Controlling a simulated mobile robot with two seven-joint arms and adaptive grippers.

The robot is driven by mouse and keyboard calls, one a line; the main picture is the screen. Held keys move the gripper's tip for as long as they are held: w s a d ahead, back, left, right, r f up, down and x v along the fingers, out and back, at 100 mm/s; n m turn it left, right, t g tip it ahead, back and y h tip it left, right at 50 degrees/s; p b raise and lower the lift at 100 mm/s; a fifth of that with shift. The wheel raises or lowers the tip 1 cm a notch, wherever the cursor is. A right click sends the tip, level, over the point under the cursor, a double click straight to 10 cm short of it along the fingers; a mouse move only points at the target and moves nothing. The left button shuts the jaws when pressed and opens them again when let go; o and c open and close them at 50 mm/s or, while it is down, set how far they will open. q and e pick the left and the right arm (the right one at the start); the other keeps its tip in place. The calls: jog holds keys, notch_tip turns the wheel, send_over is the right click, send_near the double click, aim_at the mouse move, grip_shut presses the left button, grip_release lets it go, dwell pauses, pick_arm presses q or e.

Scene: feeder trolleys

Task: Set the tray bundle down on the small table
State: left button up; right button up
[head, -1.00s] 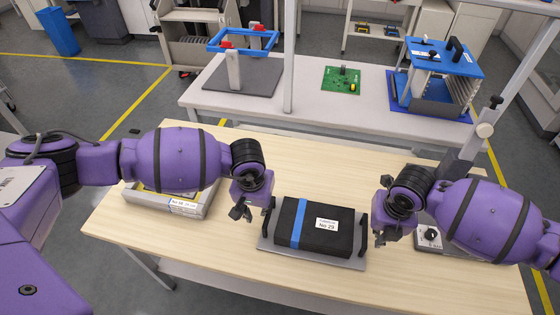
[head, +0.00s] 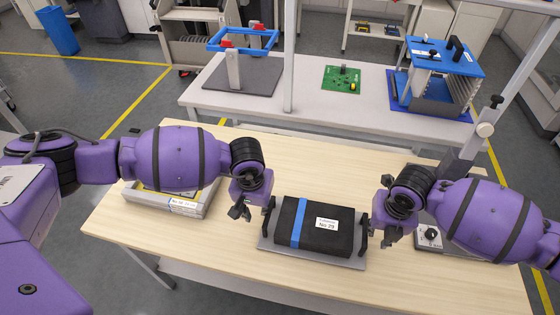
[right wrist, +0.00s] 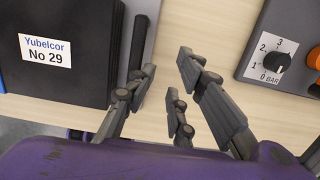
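The tray bundle is a black block with a blue strap and a "No 29" label (head: 320,226) on a grey tray (head: 284,250) with an upright black handle at each end. It rests flat on a pale wood-topped table (head: 200,250). My left gripper (head: 240,211) is beside the left handle (head: 268,216), apart from it, its fingers seemingly spread and empty. My right gripper (head: 381,240) is just right of the right handle (head: 364,232).
A grey tray with a label (head: 190,207) lies under my left arm. A grey box with a dial (head: 430,237) stands close right of my right gripper. Behind, a white bench (head: 310,105) holds a blue frame, a green board and a blue rack. The table's front is clear.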

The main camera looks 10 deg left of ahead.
jog(key=shift+r, duration=0.25)
pick_arm(q)
notch_tip(320, 180, up, 8)
jog(key=s, duration=0.1)
jog(key=shift+f, duration=0.25)
pick_arm(e)
notch_tip(320, 180, up, 12)
jog(key=s, duration=0.1)
jog(key=shift+s+f, duration=0.25)
jog(key=shift+s, duration=0.1)
